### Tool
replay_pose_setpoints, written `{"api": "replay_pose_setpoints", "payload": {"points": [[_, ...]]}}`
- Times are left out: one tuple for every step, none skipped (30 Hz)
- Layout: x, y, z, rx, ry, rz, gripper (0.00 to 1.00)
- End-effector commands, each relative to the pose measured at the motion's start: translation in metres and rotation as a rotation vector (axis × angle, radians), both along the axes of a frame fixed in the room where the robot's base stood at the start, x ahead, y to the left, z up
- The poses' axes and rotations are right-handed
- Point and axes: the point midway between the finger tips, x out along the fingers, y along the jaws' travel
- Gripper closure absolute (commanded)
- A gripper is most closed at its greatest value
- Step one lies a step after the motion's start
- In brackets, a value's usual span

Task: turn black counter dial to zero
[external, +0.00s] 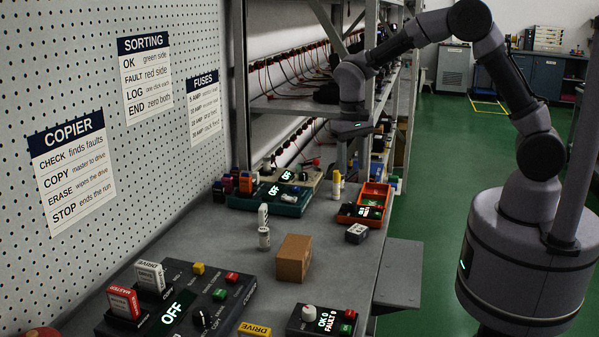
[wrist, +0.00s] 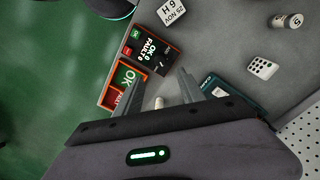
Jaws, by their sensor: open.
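A black counter (external: 322,322) lies at the bench's front edge in the external view. It has a white dial (external: 308,311), a green and a red button, and a display reading OK 0, FAULT 0. The dial's pointer mark is too small to read. A second counter, black-faced with orange edges (external: 361,211), sits farther back; the wrist view shows it (wrist: 148,48) with an OK 0, FAULT 0 display. My gripper (external: 352,131) is open and empty, high over the far part of the bench, away from the front counter. Its fingers (wrist: 162,72) point toward the bench.
An orange tray (external: 387,191) stands by the second counter. The copier (external: 235,308) fills the front left. A pegboard (external: 190,150) borders the left.

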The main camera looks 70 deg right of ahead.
Motion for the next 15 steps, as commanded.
{"api": "replay_pose_setpoints", "payload": {"points": [[0.001, 0.000, 0.019, -0.001, -0.003, 0.001, 0.53], [0.001, 0.001, 0.026, -0.001, -0.002, 0.001, 0.53], [0.002, 0.001, 0.035, -0.001, -0.002, 0.001, 0.53], [0.002, 0.002, 0.040, 0.000, -0.001, 0.000, 0.53], [0.002, 0.002, 0.045, 0.000, -0.001, 0.000, 0.53], [0.002, 0.002, 0.050, 0.000, 0.000, 0.000, 0.53], [0.002, 0.002, 0.053, 0.000, 0.000, 0.001, 0.53], [0.002, 0.002, 0.055, -0.001, -0.001, 0.001, 0.53], [0.002, 0.002, 0.057, -0.001, -0.001, 0.001, 0.53], [0.002, 0.002, 0.058, -0.001, 0.001, 0.001, 0.53], [0.002, 0.002, 0.058, -0.001, 0.001, 0.001, 0.53], [0.002, 0.002, 0.058, -0.001, 0.001, 0.001, 0.53], [0.002, 0.002, 0.058, -0.001, 0.001, 0.001, 0.53], [0.002, 0.002, 0.058, -0.001, 0.001, 0.001, 0.53], [0.002, 0.002, 0.057, -0.001, 0.001, 0.001, 0.53]]}}
